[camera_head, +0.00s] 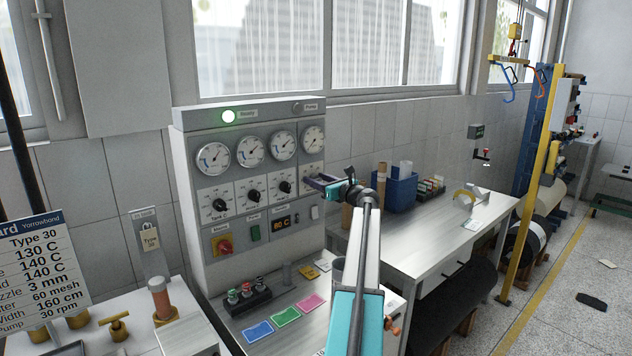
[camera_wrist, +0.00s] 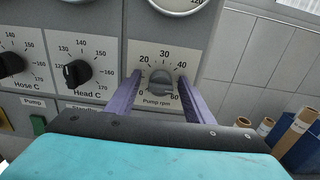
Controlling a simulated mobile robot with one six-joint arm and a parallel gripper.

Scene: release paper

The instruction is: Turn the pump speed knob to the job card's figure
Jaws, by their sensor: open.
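The job card (camera_head: 36,268) at the left in the head view reads "Pump 30 rpm". The pump rpm knob (camera_wrist: 161,81) is grey and sits on a white dial plate with marks from 0 to 60 in the wrist view. Its exact setting is hard to read. My gripper (camera_wrist: 160,76) is open, with one purple finger on each side of the knob. I cannot tell whether the fingers touch it. In the head view my gripper (camera_head: 321,182) is at the panel's right edge and covers the knob.
The grey control panel (camera_head: 184,205) carries several gauges and black knobs. The Head C knob (camera_wrist: 76,73) is left of my fingers. A blue bin (camera_head: 402,190) and cardboard rolls stand on the bench to the right. Colored cards and a button box (camera_head: 247,297) lie below.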

